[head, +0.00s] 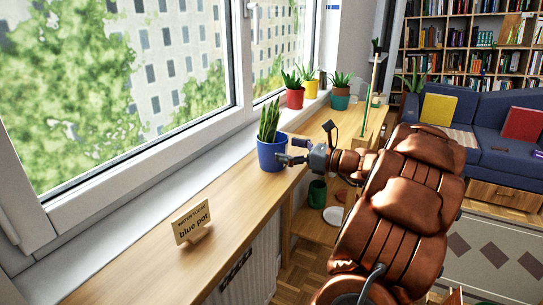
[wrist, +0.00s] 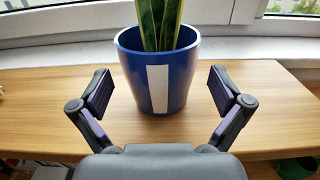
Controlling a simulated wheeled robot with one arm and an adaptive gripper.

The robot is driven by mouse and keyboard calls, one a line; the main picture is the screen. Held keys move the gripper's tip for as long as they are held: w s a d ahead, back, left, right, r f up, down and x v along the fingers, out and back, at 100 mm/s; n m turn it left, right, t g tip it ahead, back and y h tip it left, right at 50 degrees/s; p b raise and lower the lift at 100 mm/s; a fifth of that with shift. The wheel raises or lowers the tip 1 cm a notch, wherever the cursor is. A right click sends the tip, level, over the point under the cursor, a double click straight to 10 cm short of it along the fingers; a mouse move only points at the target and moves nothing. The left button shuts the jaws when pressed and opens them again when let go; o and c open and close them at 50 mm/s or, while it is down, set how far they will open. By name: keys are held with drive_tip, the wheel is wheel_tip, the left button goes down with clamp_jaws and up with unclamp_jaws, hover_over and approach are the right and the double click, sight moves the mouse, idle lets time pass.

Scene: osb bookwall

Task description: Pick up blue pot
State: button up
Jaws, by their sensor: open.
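The blue pot (head: 271,155) holds an upright green plant with long leaves and stands on the wooden windowsill shelf. In the wrist view the blue pot (wrist: 185,72) is straight ahead, with a white strip on its front. My gripper (head: 285,150) is at the pot's right side in the head view. In the wrist view my gripper (wrist: 160,92) is open, with one finger to each side of the pot's lower front. The gap between the fingers is wider than the pot. Neither finger visibly touches it.
A sign reading "blue pot" (head: 192,221) stands on the shelf (head: 135,262) at the near left. A red pot (head: 295,98), a yellow pot (head: 310,89) and a teal pot (head: 340,98) stand farther back. A green mug (head: 317,193) is on a lower shelf. The window is behind the pot.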

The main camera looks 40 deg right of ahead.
sight(272, 146)
drive_tip(key=shift+x, duration=2.4)
drive_tip(key=shift+a, duration=0.1)
drive_tip(key=shift+s, duration=0.1)
drive_tip(key=c, duration=1.1)
drive_tip(key=shift+c, duration=0.5)
